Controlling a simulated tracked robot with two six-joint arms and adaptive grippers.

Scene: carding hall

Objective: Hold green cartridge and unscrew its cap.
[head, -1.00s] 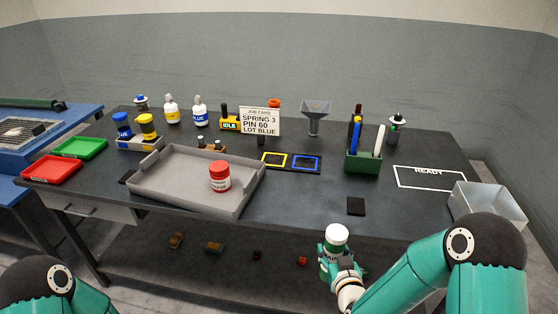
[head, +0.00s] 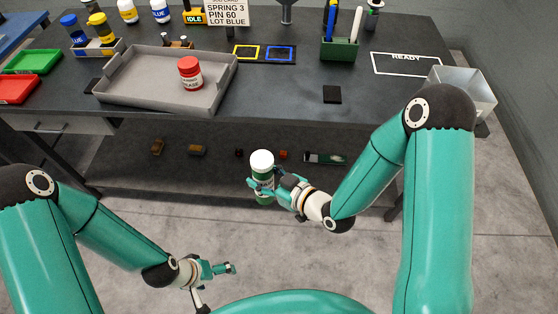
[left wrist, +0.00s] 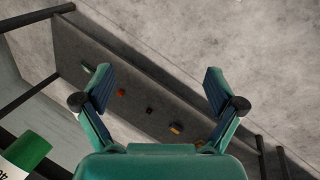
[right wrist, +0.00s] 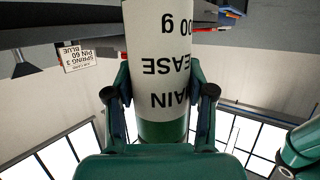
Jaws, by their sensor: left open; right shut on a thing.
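The green cartridge (head: 264,183) has a white cap (head: 262,159), a label and green bands. It is upright in the air in front of the workbench, cap up. My right gripper (head: 262,187) is shut around its body; the right wrist view shows the printed white label (right wrist: 165,60) and a green band (right wrist: 162,131) between the fingers. My left gripper (head: 232,269) is open and empty, lower and apart from the cartridge. In the left wrist view a green end of the cartridge (left wrist: 28,150) shows at the left edge, outside the open fingers (left wrist: 158,82).
The workbench (head: 290,95) stands beyond, with a grey tray (head: 130,95) holding a red-capped jar (head: 190,73). A lower shelf (head: 215,175) carries several small parts. Bare floor lies around my left gripper.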

